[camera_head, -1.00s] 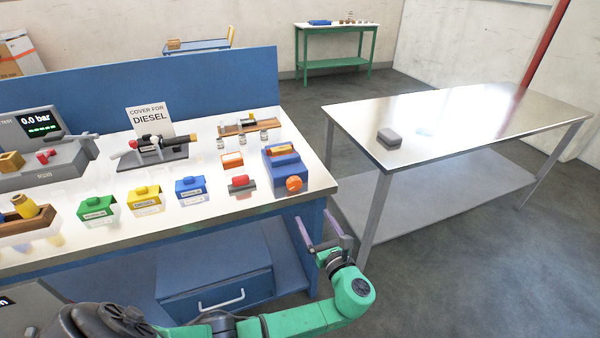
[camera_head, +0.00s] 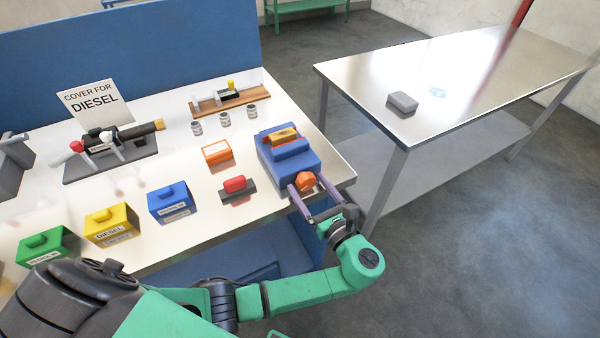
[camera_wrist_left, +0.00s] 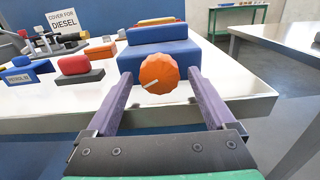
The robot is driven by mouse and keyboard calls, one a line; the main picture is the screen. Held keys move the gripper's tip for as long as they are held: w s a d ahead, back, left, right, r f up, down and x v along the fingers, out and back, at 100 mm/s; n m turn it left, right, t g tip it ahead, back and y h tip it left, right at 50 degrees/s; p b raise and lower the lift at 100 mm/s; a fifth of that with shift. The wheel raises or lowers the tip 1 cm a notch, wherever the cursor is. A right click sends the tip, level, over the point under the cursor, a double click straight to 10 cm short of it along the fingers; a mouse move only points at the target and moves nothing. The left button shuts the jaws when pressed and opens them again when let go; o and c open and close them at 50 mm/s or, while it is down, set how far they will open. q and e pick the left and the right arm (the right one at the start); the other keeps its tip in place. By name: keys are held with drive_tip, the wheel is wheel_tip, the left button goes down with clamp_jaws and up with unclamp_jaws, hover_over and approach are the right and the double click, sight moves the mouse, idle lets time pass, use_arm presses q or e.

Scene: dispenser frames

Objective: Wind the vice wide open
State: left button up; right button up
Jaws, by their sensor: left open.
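The blue vice (camera_head: 290,160) stands at the right front corner of the white bench, with a yellow-brown piece (camera_head: 284,136) and a red strip between or near its jaws. Its orange knob (camera_head: 306,181) faces the front edge. In the left wrist view the knob (camera_wrist_left: 159,74) is faceted, with a white mark pointing to the lower left. My left gripper (camera_head: 306,188) is open, its two purple fingers (camera_wrist_left: 160,92) on either side of the knob, apart from it in the wrist view. My right gripper is not in view.
Blue (camera_head: 174,202), yellow (camera_head: 111,224) and green (camera_head: 48,247) labelled boxes stand left along the bench, with a red-topped block (camera_head: 236,189) nearer the vice. A metal table (camera_head: 455,75) holding a grey block (camera_head: 402,104) stands to the right, across a floor gap.

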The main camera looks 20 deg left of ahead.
use_arm(q)
drive_tip(key=shift+s+d+r, duration=0.25)
drive_tip(key=shift+s+d, duration=0.05)
drive_tip(key=shift+d, duration=0.05)
drive_tip(key=c, duration=1.4)
drive_tip(key=n, duration=0.4)
drive_tip(key=shift+f+b, duration=0.15)
drive_tip(key=shift+b, duration=0.25)
drive_tip(key=shift+n, duration=0.9)
drive_tip(key=o, duration=1.4)
drive_tip(key=shift+a, duration=0.1)
drive_tip(key=shift+w+a, duration=0.1)
drive_tip(key=shift+w, duration=0.05)
